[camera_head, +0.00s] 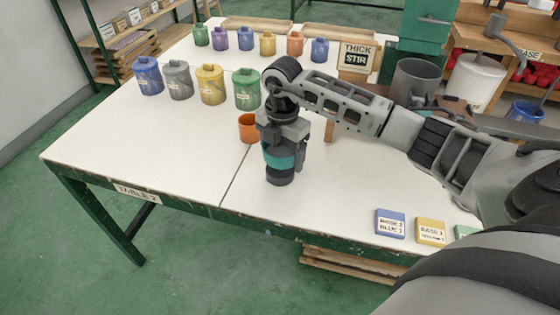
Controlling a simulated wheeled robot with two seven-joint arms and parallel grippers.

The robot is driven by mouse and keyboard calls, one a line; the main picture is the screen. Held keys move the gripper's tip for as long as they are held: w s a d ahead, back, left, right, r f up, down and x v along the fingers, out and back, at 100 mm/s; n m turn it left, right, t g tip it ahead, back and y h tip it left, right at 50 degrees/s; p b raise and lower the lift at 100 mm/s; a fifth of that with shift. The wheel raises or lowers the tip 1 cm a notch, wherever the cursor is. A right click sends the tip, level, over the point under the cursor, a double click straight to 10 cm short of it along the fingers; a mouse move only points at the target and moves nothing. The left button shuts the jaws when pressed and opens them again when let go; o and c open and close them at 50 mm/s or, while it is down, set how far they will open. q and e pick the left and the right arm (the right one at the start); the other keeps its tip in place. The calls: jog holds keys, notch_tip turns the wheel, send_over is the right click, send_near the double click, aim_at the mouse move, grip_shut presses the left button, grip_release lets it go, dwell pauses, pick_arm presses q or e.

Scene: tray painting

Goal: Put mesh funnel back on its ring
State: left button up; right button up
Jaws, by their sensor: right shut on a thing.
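My right gripper (284,148) comes in from the right and points down over the middle of the white table, near the seam between its two tops. It is shut on a teal piece with a dark round lower end (279,161), which looks like the mesh funnel; the gripper hides part of it. It is upright, and I cannot tell whether its lower end touches the table. I cannot make out the ring; a short wooden post (330,131) shows behind the gripper, partly hidden by my arm. My left gripper is not in view.
An orange cup (247,130) stands just behind and left of the gripper. Several coloured cans (210,85) stand in rows at the back left. A grey bucket (414,82) stands at the back right. Small label blocks (390,223) lie at the front right. The left front tabletop is clear.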

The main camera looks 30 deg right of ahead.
aim_at(280, 156)
jog(key=shift+w+f, duration=0.25)
jog(key=shift+f, duration=1.65)
jog(key=shift+f, duration=0.1)
jog(key=shift+f, duration=0.15)
jog(key=o, duration=1)
jog(key=shift+o, duration=0.2)
